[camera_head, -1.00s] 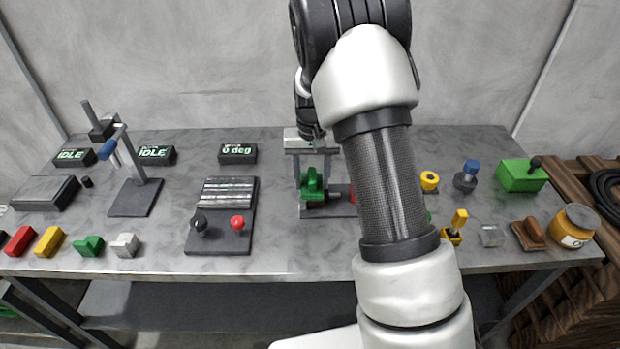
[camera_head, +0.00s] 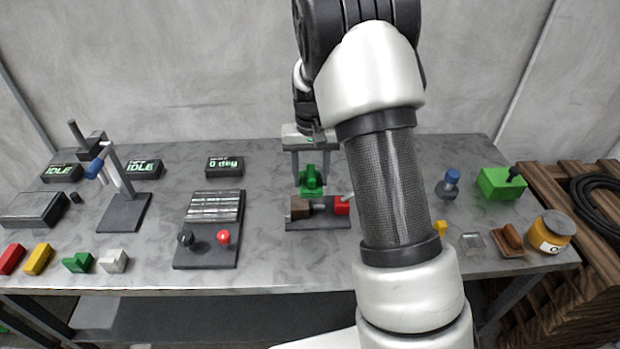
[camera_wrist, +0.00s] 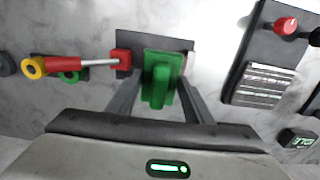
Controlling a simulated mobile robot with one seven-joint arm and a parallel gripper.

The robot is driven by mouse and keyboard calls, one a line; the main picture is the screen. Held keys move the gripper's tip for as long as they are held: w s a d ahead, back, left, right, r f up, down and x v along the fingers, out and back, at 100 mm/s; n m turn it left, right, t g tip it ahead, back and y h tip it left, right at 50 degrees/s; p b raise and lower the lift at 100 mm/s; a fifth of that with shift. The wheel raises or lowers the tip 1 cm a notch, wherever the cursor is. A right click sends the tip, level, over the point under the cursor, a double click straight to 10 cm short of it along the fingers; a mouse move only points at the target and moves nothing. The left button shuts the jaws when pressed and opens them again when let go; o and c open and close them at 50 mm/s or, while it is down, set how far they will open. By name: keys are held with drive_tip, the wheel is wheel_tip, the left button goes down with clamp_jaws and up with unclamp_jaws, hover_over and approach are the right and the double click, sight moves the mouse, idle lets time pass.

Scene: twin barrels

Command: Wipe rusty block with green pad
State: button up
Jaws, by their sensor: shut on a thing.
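The green pad (camera_head: 312,184), a green plate with an upright handle, is held between the fingers of my gripper (camera_head: 311,174). In the wrist view the pad (camera_wrist: 160,92) sits between the fingertips (camera_wrist: 159,80). The brown rusty block (camera_head: 300,209) is on a dark plate (camera_head: 318,226), below the pad and slightly left. The pad appears to be above the block; I cannot tell if they touch. A red block (camera_head: 342,206) stands at the plate's right side.
A plate with black and red knobs (camera_head: 208,256) lies left of the fixture. A red-handled tool (camera_wrist: 65,63) points at the red block in the wrist view. A yellow jar (camera_head: 550,235) and brown brush-like block (camera_head: 509,243) stand right. Bare table lies before the plate.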

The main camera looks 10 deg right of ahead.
drive_tip(key=shift+r+p, duration=0.6)
drive_tip(key=shift+r, duration=0.65)
drive_tip(key=shift+f, duration=0.1)
